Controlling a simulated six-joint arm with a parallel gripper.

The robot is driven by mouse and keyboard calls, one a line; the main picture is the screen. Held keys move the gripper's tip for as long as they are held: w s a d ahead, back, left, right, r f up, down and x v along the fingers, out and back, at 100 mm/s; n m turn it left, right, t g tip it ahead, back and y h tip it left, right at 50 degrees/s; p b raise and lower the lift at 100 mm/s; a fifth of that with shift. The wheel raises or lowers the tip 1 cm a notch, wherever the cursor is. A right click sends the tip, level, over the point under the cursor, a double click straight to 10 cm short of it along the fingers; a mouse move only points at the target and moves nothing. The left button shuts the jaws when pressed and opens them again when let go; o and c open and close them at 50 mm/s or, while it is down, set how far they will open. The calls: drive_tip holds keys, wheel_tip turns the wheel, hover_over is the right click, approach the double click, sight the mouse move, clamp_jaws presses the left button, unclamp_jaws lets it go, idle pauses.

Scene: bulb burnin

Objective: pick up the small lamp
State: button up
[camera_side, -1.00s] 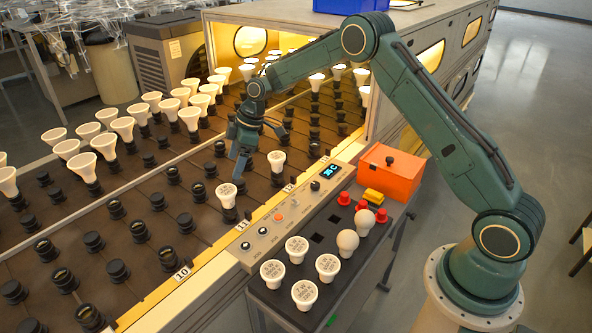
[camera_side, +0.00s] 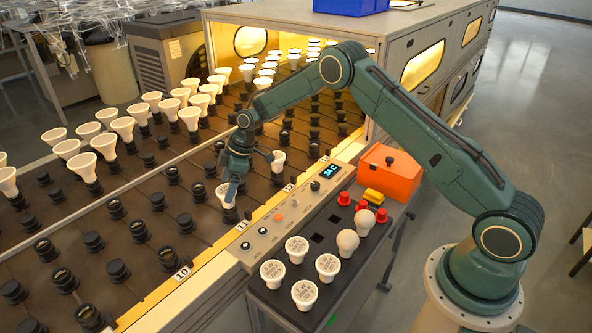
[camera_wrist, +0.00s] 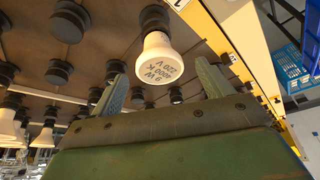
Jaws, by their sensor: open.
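My gripper (camera_side: 250,176) is open and empty above the front sockets of the brown socket bed. Two small white lamps stand upright in that front row. The left lamp (camera_side: 227,197) is partly covered by a finger, and the right lamp (camera_side: 279,160) stands beside the other finger. In the wrist view, one white lamp (camera_wrist: 159,61), printed "9 W 3000 K 220 V", sits in a black socket between and beyond the spread fingers of my gripper (camera_wrist: 161,76). No contact with it shows. I cannot tell which of the two front lamps it is.
A black rack (camera_side: 318,292) at the front holds several white lamps. Beside it are an orange box (camera_side: 390,173), red knobs and a control panel (camera_side: 262,236). Rows of taller cone lamps (camera_side: 123,126) stand behind, and a lit oven housing (camera_side: 415,30) is at the back.

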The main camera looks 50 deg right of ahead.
sight(226, 190)
drive_tip(key=shift+x, duration=2.2)
drive_tip(key=c, duration=1.1)
